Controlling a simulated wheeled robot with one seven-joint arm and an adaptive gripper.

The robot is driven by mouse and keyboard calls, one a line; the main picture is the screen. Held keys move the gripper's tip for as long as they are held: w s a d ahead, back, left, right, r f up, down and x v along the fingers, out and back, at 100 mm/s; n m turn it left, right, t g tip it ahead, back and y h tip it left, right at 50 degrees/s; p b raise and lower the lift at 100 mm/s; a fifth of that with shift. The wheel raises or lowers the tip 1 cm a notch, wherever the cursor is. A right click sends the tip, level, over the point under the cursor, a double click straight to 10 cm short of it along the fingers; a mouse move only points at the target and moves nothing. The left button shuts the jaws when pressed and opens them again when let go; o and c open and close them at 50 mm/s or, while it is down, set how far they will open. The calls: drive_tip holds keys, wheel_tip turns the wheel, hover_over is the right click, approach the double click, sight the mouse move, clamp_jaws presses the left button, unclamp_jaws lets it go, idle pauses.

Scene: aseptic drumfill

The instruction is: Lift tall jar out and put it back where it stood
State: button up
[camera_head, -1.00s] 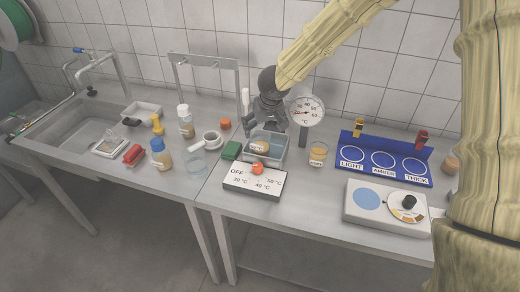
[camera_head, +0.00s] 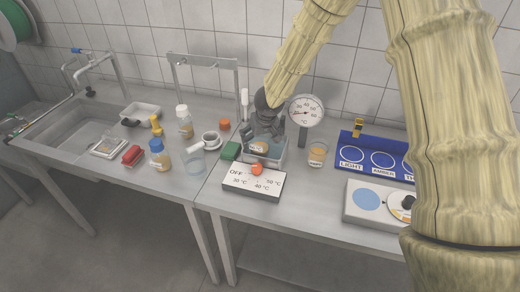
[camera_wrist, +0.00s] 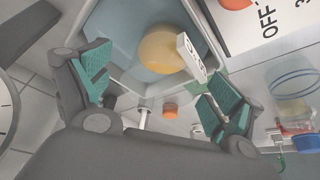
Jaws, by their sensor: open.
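A jar with a pale label and amber contents (camera_head: 258,147) stands in the small clear-walled water bath (camera_head: 284,157) behind the temperature control box; I take it to be the tall jar. My gripper (camera_head: 264,134) is open and lowered over the bath, right at the jar. In the wrist view my gripper's green-padded fingers (camera_wrist: 160,92) are spread wide, with the jar's round amber shape (camera_wrist: 163,50) and white label tag (camera_wrist: 191,58) between and beyond them. I cannot tell whether a finger touches the jar.
The control box (camera_head: 254,182) with an orange knob stands in front of the bath. A green block (camera_head: 231,151) is left of it, an amber beaker (camera_head: 316,155) right, and a dial gauge (camera_head: 306,112) behind. A blue rack (camera_head: 352,156) is partly hidden by my arm. Several bottles stand left.

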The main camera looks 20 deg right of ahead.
drive_tip(key=shift+w+f, duration=0.1)
drive_tip(key=shift+f, duration=0.1)
drive_tip(key=c, duration=1.7)
drive_tip(key=shift+c, duration=0.9)
drive_tip(key=shift+r, duration=0.3)
